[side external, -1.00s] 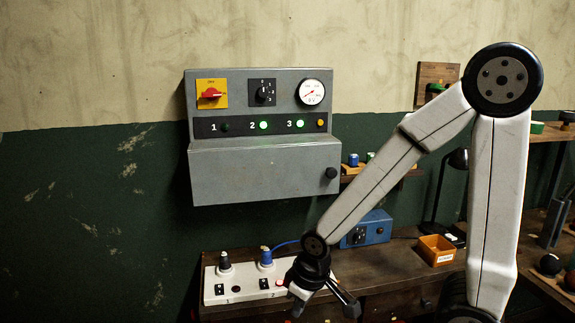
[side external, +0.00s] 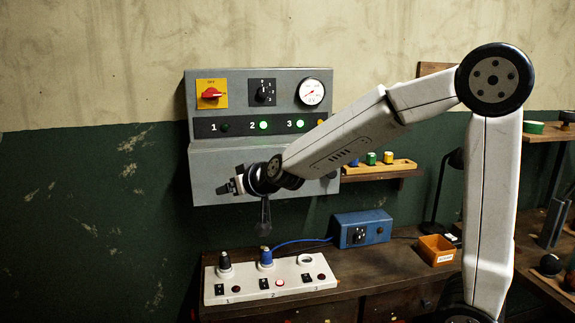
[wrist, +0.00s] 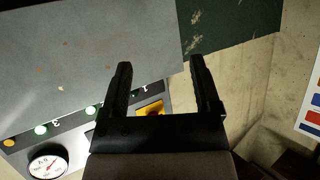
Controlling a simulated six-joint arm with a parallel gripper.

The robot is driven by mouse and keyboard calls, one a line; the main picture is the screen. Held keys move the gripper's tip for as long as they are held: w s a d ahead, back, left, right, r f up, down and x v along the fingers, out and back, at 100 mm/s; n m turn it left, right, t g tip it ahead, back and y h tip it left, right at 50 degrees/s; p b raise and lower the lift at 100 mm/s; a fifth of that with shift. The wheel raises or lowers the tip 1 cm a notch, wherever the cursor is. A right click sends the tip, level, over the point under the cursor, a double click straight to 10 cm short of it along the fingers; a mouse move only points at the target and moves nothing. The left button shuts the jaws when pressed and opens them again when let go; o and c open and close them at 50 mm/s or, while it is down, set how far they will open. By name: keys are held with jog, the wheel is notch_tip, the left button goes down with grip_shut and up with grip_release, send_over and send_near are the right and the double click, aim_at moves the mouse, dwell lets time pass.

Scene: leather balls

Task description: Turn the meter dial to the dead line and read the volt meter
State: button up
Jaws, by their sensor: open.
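The meter dial (side external: 264,93) is a black knob on a dark square plate with small white marks, in the middle of the grey wall panel (side external: 220,76). The round white volt meter (side external: 311,92) is to its right with a red needle; it also shows in the wrist view (wrist: 47,163). The lamp at 1 (side external: 224,127) is dark; lamps 2 (side external: 264,125) and 3 (side external: 300,124) glow green. My gripper (side external: 243,208) is open and empty in front of the panel's lower box, below the dial. Its two spread fingers also show in the wrist view (wrist: 160,65).
A red switch on a yellow plate (side external: 211,94) is left of the dial. A white socket strip (side external: 290,284) with two plugs, a blue box (side external: 361,228) and an orange tray (side external: 437,250) are on the bench below. A small shelf (side external: 382,169) is at right.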

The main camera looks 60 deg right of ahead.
jog(key=w+d+r+m+t+h, duration=0.3)
jog(key=d+r+h, duration=0.35)
jog(key=r, duration=0.55)
jog(key=m+g+h, duration=0.4)
jog(key=m+h, duration=0.1)
jog(key=m, duration=0.1)
send_near(263, 92)
jog(key=d, duration=0.1)
jog(key=shift+w+d+r+y, duration=0.1)
jog(key=shift+w+y, duration=0.15)
jog(key=shift+x, duration=3.9)
jog(key=shift+c, duration=0.2)
grip_shut()
